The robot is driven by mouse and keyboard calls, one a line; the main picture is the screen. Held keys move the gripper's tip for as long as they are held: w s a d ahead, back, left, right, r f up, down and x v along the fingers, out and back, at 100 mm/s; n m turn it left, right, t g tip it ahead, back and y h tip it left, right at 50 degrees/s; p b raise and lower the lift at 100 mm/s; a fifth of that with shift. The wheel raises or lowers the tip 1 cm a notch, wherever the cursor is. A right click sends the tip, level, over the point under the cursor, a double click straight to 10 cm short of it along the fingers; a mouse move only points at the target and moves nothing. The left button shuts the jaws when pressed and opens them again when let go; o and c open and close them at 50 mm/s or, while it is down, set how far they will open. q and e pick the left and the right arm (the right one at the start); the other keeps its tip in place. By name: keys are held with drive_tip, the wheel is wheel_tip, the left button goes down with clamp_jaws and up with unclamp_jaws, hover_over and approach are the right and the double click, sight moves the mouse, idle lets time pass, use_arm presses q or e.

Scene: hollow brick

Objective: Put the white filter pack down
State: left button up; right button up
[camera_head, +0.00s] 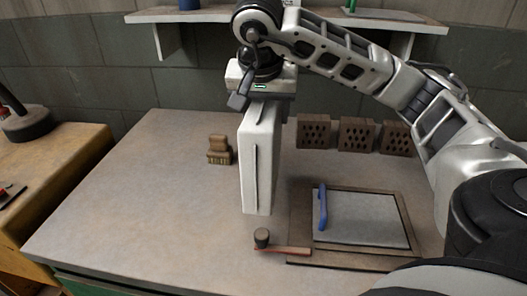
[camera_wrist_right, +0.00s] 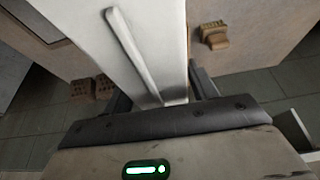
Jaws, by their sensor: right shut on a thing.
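In the right wrist view, the gripper's dark fingers (camera_wrist_right: 162,98) stand on both sides of the pack. I cannot tell whether the pack's lower end touches the table. My left gripper is not in view.
Several holed bricks (camera_head: 356,135) line the back right. A framed panel (camera_head: 360,222) with a blue handle (camera_head: 323,207) lies right; a mallet (camera_head: 262,238) lies in front.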

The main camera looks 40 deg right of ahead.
wheel_tip(320, 180, down, 7)
drive_tip(key=shift+r, duration=0.15)
idle(0.4)
drive_tip(key=shift+f, duration=0.2)
drive_tip(key=o, duration=1.3)
drive_tip(key=shift+o, duration=0.2)
drive_tip(key=shift+r, duration=0.1)
